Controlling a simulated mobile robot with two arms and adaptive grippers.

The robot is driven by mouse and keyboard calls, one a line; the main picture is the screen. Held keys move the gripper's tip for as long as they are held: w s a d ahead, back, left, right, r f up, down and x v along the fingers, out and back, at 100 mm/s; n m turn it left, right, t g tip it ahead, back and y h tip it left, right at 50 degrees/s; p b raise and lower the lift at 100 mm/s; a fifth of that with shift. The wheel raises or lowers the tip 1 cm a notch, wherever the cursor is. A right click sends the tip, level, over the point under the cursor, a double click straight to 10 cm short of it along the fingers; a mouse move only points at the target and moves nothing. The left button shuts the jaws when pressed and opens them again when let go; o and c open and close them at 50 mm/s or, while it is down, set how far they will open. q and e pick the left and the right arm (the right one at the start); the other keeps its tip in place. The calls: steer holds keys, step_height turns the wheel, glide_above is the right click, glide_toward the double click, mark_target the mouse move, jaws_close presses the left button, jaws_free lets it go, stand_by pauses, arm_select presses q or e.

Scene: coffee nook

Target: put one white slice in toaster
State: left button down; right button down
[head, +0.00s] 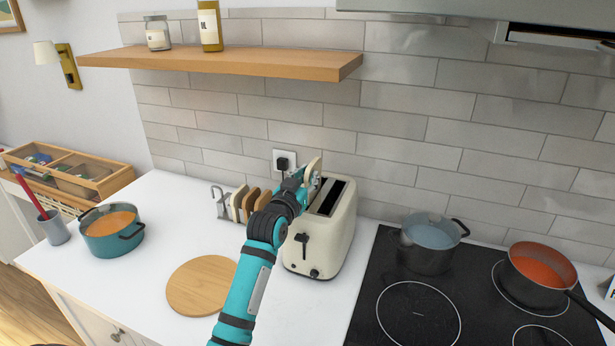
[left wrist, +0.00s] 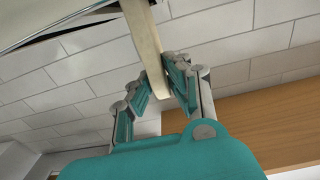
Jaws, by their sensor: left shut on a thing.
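The cream toaster (head: 306,250) stands on the white counter with two dark slots on top. My left gripper (head: 305,182) is shut on a pale white slice (head: 314,168), beside the far left end of the toaster top in the picture. The slice stands upright and looks above the slots, not in them; its exact height is hard to tell. In the left wrist view the slice (left wrist: 147,45) is edge-on between the fingers (left wrist: 155,85). A rack (head: 222,203) left of the toaster holds pale and brown slices, partly hidden by my arm.
A round wooden board (head: 200,286) lies in front of the rack. A teal pot (head: 111,235) stands at left. The black hob (head: 385,290) with a grey pot (head: 428,250) and a pan of red sauce (head: 540,270) is at right. A wooden shelf (head: 230,62) hangs above.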

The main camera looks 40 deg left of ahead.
arm_select(q)
steer(key=c, duration=1.2)
jaws_free()
arm_select(e)
steer(key=shift+w+d, duration=0.2)
steer(key=shift+w, duration=0.4)
arm_select(q)
steer(key=v, duration=1.2)
arm_select(e)
steer(key=shift+s+a, duration=0.1)
steer(key=shift+s, duration=0.05)
arm_select(q)
steer(key=shift+f, duration=0.1)
